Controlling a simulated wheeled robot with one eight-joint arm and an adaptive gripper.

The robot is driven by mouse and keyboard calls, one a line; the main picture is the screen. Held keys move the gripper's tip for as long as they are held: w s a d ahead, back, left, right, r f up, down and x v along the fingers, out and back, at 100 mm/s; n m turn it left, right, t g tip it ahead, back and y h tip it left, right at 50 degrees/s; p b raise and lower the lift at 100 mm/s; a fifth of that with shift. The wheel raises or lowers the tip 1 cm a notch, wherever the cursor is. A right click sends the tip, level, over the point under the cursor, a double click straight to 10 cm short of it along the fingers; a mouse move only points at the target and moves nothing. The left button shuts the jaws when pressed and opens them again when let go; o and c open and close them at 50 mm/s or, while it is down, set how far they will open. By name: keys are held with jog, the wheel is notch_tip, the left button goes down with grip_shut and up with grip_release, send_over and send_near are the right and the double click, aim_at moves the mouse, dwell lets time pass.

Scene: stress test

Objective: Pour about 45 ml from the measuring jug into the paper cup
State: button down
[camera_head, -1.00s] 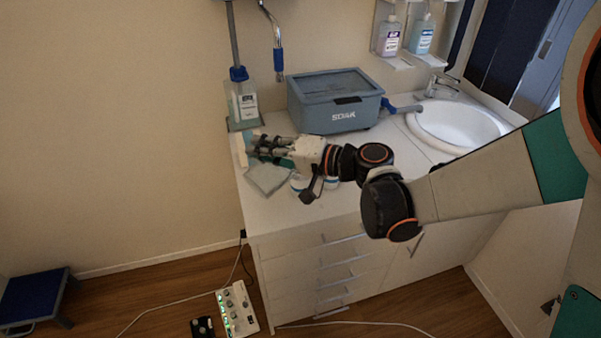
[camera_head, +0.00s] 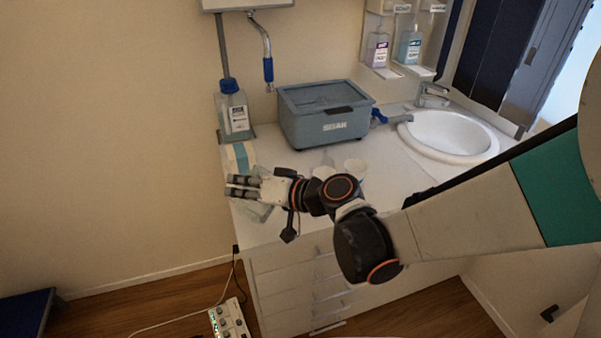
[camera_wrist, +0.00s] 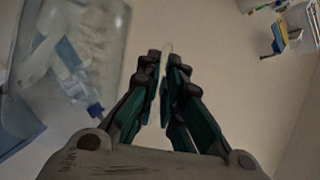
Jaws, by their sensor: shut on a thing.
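My gripper (camera_head: 232,188) is over the left end of the counter, near its left edge. In the wrist view its teal-padded fingers (camera_wrist: 164,62) are close together on a thin pale, clear-looking edge (camera_wrist: 167,50). Too little of that thing shows to tell if it is the measuring jug. Two white cup-like things stand on the counter behind my wrist: one (camera_head: 355,167) to the right, and one (camera_head: 323,172) partly hidden by my arm. I cannot tell which is the paper cup.
A grey SOAK box (camera_head: 325,126) stands at the back of the counter. Left of it is a blue-capped bottle (camera_head: 233,115). A pale pack (camera_head: 241,155) and a grey flat thing (camera_head: 262,212) lie near my gripper. The sink (camera_head: 450,134) is at right.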

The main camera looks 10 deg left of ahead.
jog(key=shift+s+a+f+n, duration=0.2)
jog(key=shift+f+n, duration=0.1)
jog(key=shift+f, duration=0.25)
dwell(1.4)
jog(key=shift+s+a+f+n+b, duration=0.1)
jog(key=shift+s+f+n+b, duration=0.2)
jog(key=shift+f+b, duration=0.2)
jog(key=s+a+f+n+t+h+b, duration=0.1)
jog(key=s+a+f+n+t+h, duration=0.1)
jog(key=s+f+n, duration=0.3)
jog(key=shift+s+a+f+t+h, duration=0.25)
jog(key=shift+a+f+t, duration=0.4)
jog(key=shift+f, duration=0.65)
jog(key=shift+w+d, duration=0.1)
